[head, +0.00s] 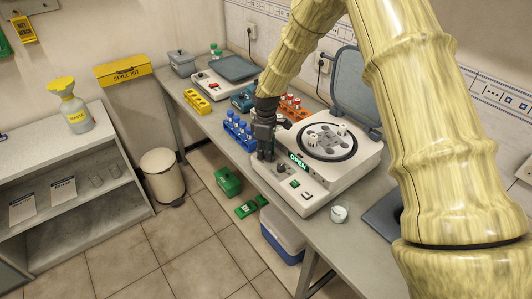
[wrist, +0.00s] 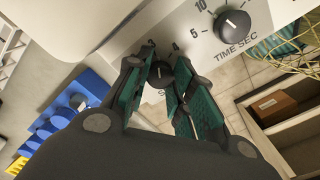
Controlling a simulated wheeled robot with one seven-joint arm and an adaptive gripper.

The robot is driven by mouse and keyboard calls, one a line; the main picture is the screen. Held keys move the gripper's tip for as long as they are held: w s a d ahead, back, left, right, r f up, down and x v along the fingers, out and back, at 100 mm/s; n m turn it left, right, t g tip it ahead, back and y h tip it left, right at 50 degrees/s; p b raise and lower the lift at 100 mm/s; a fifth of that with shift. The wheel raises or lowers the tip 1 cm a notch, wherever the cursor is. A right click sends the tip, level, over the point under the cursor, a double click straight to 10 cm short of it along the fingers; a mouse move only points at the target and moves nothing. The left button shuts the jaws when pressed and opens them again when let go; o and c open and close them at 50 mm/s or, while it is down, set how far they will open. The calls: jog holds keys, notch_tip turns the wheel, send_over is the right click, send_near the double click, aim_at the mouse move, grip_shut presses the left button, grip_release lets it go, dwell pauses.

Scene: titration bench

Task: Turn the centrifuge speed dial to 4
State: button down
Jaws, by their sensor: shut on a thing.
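The white centrifuge (head: 318,183) stands on the bench in the head view with its grey lid (head: 358,88) raised and a green display (head: 298,161) reading OPEN. My gripper (head: 265,157) is at the left end of its front panel. In the wrist view, the green-padded fingers of my gripper (wrist: 161,64) are closed on a small black dial (wrist: 160,76), one on each side. A white pointer mark shows on it. The TIME SEC dial (wrist: 232,25) sits apart from the fingers.
A blue tube rack (head: 238,134) stands on the bench close beside my gripper, and an orange rack (head: 290,107) lies behind. The floor in front of the bench is partly clear.

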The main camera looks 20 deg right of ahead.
jog(key=m, duration=0.3)
jog(key=shift+w+m+b, duration=0.1)
jog(key=shift+m+b, duration=0.2)
jog(key=shift+r+m, duration=0.1)
jog(key=shift+m, duration=1.7)
jog(key=c, duration=1.2)
grip_release()
notch_tip(320, 180, up, 12)
jog(key=shift+f, duration=0.1)
